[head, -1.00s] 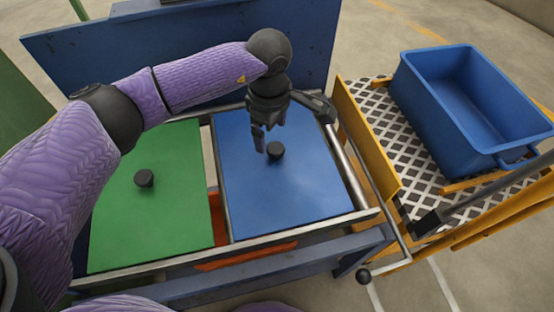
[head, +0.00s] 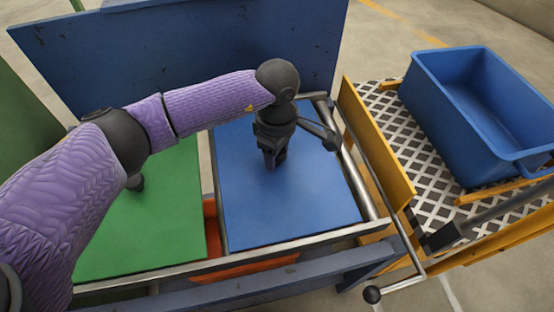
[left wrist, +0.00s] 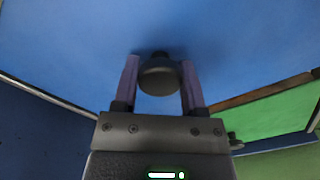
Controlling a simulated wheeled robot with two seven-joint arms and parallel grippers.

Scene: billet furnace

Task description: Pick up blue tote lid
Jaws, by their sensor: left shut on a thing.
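The blue lid (head: 300,208) lies flat in the metal frame, right of the green lid (head: 165,225). My left gripper (head: 271,162) points down at the middle of the blue lid, shut on its black knob, which it hides in the head view. In the left wrist view, the dark round knob (left wrist: 159,77) sits between the two fingers of my left gripper (left wrist: 160,85), with the blue lid (left wrist: 240,45) behind it. My right gripper is not in view.
A blue tote (head: 480,110) stands on a yellow cart with a patterned deck (head: 435,200) at the right. A tall blue panel (head: 190,50) stands behind the lids. A metal rail (head: 240,254) runs along the front of the frame.

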